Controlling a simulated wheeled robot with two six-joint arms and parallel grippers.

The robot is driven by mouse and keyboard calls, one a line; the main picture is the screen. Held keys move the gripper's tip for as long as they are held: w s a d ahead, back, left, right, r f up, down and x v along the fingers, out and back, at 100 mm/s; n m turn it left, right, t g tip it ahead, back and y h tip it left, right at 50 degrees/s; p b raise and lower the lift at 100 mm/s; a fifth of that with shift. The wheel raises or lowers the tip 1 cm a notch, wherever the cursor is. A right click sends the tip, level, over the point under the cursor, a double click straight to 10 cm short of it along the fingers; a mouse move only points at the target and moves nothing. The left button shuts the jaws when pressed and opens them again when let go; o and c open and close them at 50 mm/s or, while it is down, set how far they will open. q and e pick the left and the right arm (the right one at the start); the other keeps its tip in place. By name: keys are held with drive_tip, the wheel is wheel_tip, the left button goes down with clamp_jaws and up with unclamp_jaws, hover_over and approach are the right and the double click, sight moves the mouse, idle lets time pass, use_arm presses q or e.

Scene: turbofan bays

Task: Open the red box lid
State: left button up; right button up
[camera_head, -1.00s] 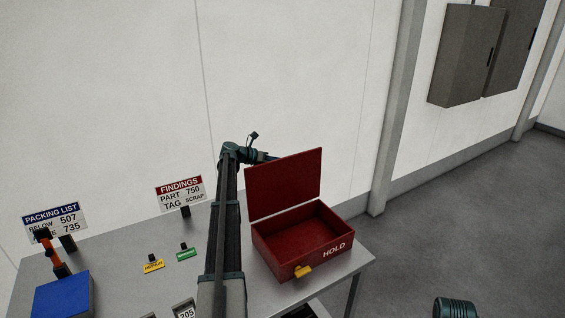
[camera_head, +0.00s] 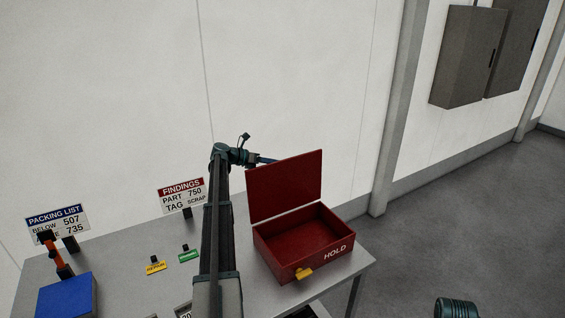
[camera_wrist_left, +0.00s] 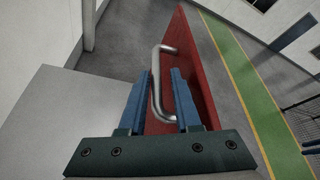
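The red box (camera_head: 290,265) stands on the grey table, with HOLD on its front and a yellow tab (camera_head: 303,273) at the front edge. Its lid (camera_head: 285,186) stands upright at the back, and the inside shows empty. My left gripper (camera_head: 265,160) is behind the lid's upper left edge, partly hidden by it. In the left wrist view, my left gripper (camera_wrist_left: 162,72) has its two blue fingers apart. The silver handle (camera_wrist_left: 157,85) on the red lid (camera_wrist_left: 190,75) shows between them; I cannot tell whether they touch it.
A blue box (camera_head: 66,297) and an orange-and-black item (camera_head: 57,257) are at the table's left. A packing list sign (camera_head: 58,224) and a findings sign (camera_head: 182,195) stand at the back. Grey cabinets hang at upper right.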

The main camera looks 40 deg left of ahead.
use_arm(q)
drive_tip(key=p+v, duration=0.2)
drive_tip(key=v, duration=0.7)
drive_tip(key=shift+s+p, duration=0.3)
drive_tip(key=shift+s, duration=0.05)
drive_tip(key=shift+a+r, duration=0.1)
drive_tip(key=shift+a, duration=0.05)
